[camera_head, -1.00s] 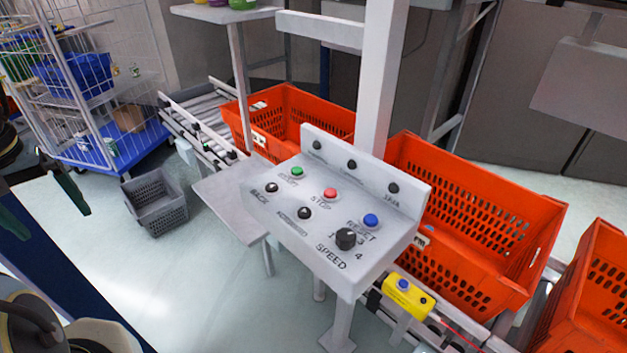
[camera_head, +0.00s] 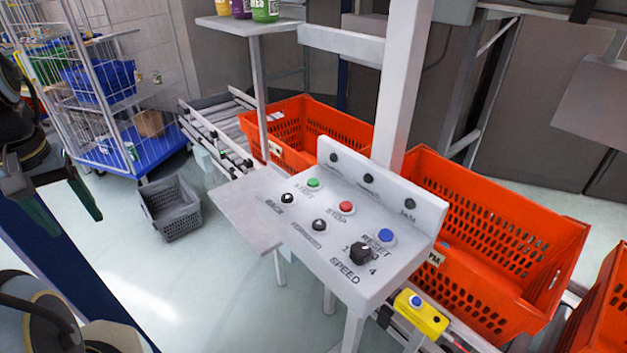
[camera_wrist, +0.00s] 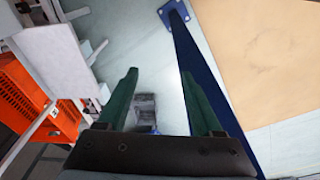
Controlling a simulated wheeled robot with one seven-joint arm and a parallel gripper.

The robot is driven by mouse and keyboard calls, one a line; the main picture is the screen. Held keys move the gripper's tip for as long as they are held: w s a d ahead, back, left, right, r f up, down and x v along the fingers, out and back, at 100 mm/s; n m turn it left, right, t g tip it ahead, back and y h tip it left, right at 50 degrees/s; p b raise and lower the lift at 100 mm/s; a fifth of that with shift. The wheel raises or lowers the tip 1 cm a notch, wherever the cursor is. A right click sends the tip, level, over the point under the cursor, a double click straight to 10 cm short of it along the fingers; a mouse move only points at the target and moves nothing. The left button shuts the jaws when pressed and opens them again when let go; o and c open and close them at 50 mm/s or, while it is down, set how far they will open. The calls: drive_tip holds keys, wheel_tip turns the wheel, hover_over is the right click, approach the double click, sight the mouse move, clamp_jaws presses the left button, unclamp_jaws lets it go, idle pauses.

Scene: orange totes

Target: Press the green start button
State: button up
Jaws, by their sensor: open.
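The green start button (camera_head: 313,183) sits at the upper left of the white control panel (camera_head: 300,236) in the head view, with the label START below it. A red stop button (camera_head: 346,207) and a blue reset button (camera_head: 386,236) lie to its right. My gripper (camera_head: 67,214) is at the left edge of the head view, well away from the panel. In the wrist view my gripper (camera_wrist: 166,90) shows two green fingers spread apart with nothing between them. The start button cannot be made out in the wrist view.
Orange totes (camera_head: 490,190) stand on a conveyor behind the panel. A grey shelf plate (camera_head: 240,212) juts out left of the panel. A grey crate (camera_head: 170,215) is on the floor, with a wire cage trolley (camera_head: 140,100) behind it.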

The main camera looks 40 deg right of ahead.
clamp_jaws()
idle(0.3)
idle(1.0)
